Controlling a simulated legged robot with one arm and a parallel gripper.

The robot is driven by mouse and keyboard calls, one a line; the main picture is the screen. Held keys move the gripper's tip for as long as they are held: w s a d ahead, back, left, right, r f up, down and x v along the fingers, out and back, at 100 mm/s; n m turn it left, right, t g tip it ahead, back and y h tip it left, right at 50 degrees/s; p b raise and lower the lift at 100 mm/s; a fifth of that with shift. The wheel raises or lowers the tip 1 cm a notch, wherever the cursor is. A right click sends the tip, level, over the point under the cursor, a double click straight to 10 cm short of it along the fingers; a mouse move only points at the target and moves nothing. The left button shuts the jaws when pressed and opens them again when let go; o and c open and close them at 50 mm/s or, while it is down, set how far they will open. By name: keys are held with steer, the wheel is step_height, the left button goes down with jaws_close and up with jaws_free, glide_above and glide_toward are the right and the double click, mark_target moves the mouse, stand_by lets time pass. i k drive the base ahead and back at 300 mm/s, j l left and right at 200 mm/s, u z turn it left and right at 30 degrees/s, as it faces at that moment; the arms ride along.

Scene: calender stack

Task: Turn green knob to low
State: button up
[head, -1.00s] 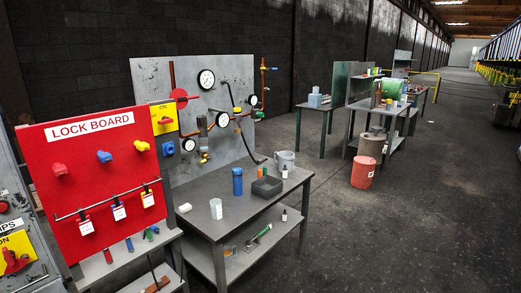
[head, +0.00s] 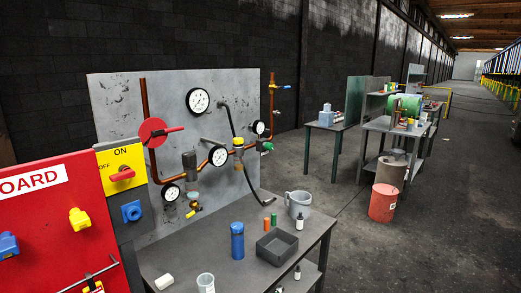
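A small green knob (head: 265,146) sits at the right edge of the grey gauge panel (head: 120,100), below a white dial gauge (head: 259,128). It is near the end of the copper pipe (head: 271,100). It is too small for me to read its setting or any low mark. My gripper does not show in the head view.
A grey table (head: 180,250) in front of the panel holds a blue bottle (head: 237,241), a dark tray (head: 277,247), a grey pot (head: 298,204) and small bottles. A red lock board (head: 40,220) stands at left. A red bucket (head: 382,203) stands beyond.

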mark_target(268, 145)
steer(key=i+l+u, duration=0.15)
steer(key=u, duration=0.35)
steer(key=i+l+u, duration=0.15)
steer(key=u, duration=0.3)
steer(key=i+l+u, duration=0.1)
steer(key=l+u, duration=0.25)
steer(key=u, duration=0.15)
